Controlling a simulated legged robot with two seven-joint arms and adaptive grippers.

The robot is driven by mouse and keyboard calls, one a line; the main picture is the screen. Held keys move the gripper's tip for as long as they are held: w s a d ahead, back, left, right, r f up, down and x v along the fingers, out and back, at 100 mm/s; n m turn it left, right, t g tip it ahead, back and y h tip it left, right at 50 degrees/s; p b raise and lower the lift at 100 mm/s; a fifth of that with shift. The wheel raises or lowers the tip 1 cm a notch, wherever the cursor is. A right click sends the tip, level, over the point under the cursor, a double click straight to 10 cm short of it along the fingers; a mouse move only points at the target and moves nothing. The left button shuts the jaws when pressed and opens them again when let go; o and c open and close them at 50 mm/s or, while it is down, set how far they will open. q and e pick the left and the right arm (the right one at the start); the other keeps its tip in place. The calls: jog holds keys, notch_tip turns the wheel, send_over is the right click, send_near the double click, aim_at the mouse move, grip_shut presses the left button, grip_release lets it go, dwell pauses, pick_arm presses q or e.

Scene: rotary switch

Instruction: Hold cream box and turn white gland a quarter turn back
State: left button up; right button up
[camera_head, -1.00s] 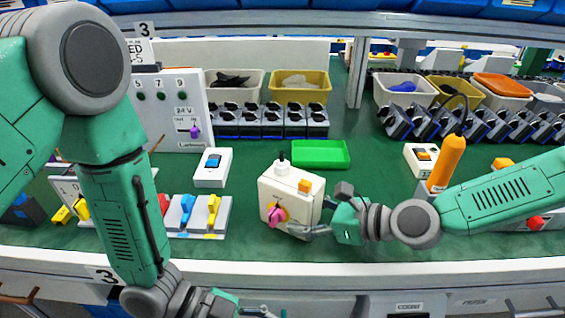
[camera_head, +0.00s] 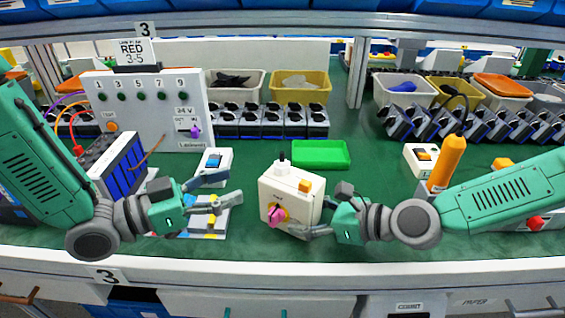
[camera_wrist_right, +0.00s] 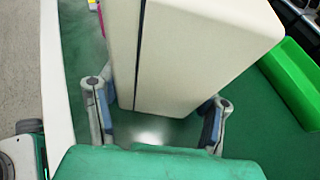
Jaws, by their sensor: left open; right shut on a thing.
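The cream box (camera_head: 292,203) stands upright on the green bench top in the middle of the head view. The white gland (camera_head: 282,168) with a black tip sits on its top. A pink knob (camera_head: 277,216) is on its front face and an orange part is on its top right. My right gripper (camera_head: 322,212) is shut on the box from the right; in the right wrist view the box (camera_wrist_right: 190,55) lies between its two fingers (camera_wrist_right: 155,112). My left gripper (camera_head: 231,186) is open and empty, left of the box and apart from it.
A green tray (camera_head: 320,153) lies behind the box. A white switch block (camera_head: 212,160) and a stand with levers (camera_head: 205,228) are near my left gripper. A panel with numbered holes (camera_head: 150,110) stands at back left. An orange post (camera_head: 446,160) stands right.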

aim_at(282, 160)
pick_arm(q)
jog(key=x, duration=1.1)
jog(key=shift+w+d, duration=0.1)
jog(key=shift+w, duration=0.45)
jog(key=shift+c, duration=0.5)
grip_shut()
